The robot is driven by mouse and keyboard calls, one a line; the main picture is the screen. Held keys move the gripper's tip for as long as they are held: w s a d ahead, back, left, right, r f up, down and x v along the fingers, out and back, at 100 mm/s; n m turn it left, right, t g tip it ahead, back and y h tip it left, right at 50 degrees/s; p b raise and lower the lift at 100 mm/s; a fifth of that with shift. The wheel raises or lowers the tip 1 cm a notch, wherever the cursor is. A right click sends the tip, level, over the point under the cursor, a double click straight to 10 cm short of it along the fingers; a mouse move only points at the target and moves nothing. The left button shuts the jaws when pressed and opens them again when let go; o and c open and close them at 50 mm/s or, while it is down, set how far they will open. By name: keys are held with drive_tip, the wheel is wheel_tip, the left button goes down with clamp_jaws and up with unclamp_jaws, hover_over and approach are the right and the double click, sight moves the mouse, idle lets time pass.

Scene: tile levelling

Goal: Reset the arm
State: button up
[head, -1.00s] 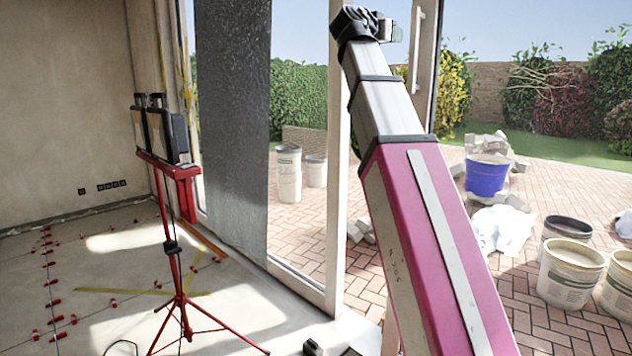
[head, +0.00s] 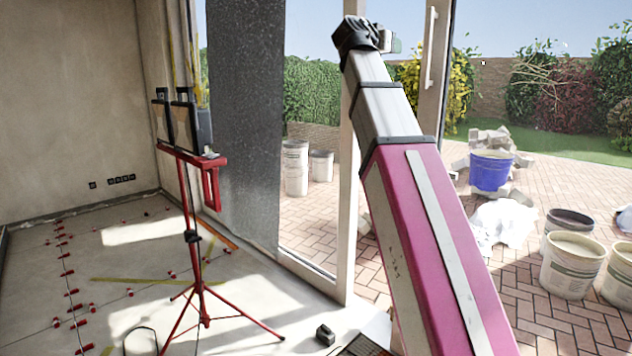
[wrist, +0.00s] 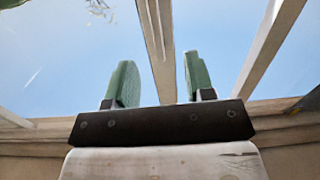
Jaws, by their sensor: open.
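My gripper (wrist: 160,85) shows in the wrist view with two green finger pads set well apart and nothing between them. Behind the pads are blue sky and pale frame beams. In the head view my pink and silver arm rises up and to the left, with its black end joint at the top in front of the open doorway. The fingers cannot be made out clearly in the head view. No object is held.
A red tripod work light (head: 200,200) stands left of my arm near the glass door frame (head: 346,200). Red levelling clips (head: 72,292) dot the floor tiles. Outside are a blue bucket (head: 490,171), white buckets (head: 571,265) and a rubble pile (head: 488,138) on brick paving.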

drive_tip(key=w+f+n+g+y, duration=0.3)
drive_tip(key=f, duration=1.9)
drive_tip(key=w+f+n+g+y, duration=0.2)
drive_tip(key=f+n+y, duration=0.1)
drive_tip(key=f, duration=2)
drive_tip(key=s+f+g+y, duration=0.2)
drive_tip(key=s+f, duration=0.4)
drive_tip(key=f, duration=0.6)
drive_tip(key=s+f+n+g+y, duration=0.1)
drive_tip(key=s+f+g+y, duration=0.1)
drive_tip(key=s+f, duration=0.5)
drive_tip(key=s+f+n+g+y, duration=0.1)
drive_tip(key=s+f, duration=0.5)
drive_tip(key=f, duration=1.2)
drive_tip(key=a+g+y, duration=0.1)
drive_tip(key=g, duration=0.1)
drive_tip(key=shift+s+g, duration=0.3)
drive_tip(key=shift+s, duration=0.05)
